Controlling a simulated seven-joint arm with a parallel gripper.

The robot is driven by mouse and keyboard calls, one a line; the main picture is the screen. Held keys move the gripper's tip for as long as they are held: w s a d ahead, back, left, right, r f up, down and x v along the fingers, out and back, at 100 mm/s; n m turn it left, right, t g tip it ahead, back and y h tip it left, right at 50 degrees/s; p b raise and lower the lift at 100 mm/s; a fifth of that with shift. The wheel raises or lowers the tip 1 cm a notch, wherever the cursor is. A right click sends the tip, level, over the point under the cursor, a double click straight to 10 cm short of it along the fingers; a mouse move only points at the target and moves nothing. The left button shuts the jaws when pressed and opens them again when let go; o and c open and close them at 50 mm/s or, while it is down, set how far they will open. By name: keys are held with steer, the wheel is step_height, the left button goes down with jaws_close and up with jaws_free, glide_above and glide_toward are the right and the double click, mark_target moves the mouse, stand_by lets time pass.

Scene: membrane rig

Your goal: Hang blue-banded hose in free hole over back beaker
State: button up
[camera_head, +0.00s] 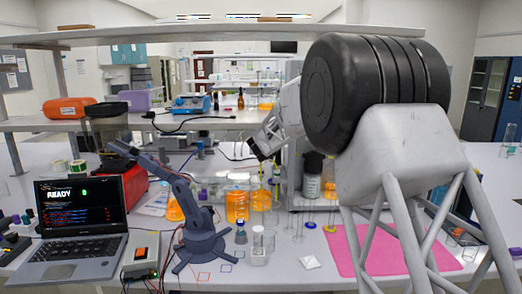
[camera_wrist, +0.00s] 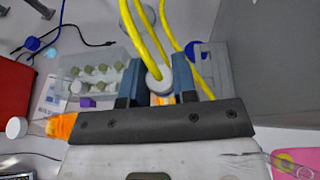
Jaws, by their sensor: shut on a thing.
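My gripper (camera_wrist: 158,88) points down, its two blue-grey fingers close around a pale round fitting (camera_wrist: 159,76) with a yellow hose (camera_wrist: 152,45) running up from it. In the head view my gripper (camera_head: 262,152) is above the orange beakers, with the yellow hose (camera_head: 261,172) below it. I cannot make out a blue band on the held part. Another yellow hose (camera_wrist: 172,28) runs beside it, past a blue round piece (camera_wrist: 196,50). An orange beaker (camera_head: 237,206) stands in front, and another (camera_head: 260,198) stands behind it to the right. The holes cannot be made out.
A small blue-grey robot arm (camera_head: 190,215) stands left of the beakers. A laptop (camera_head: 75,230) is at the far left. A vial tray (camera_wrist: 95,78) lies left of my gripper in the wrist view. A pink mat (camera_head: 350,252) lies at the right. A grey panel (camera_wrist: 265,60) is close on the right.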

steer(key=shift+f, duration=4.25)
stand_by(3.8)
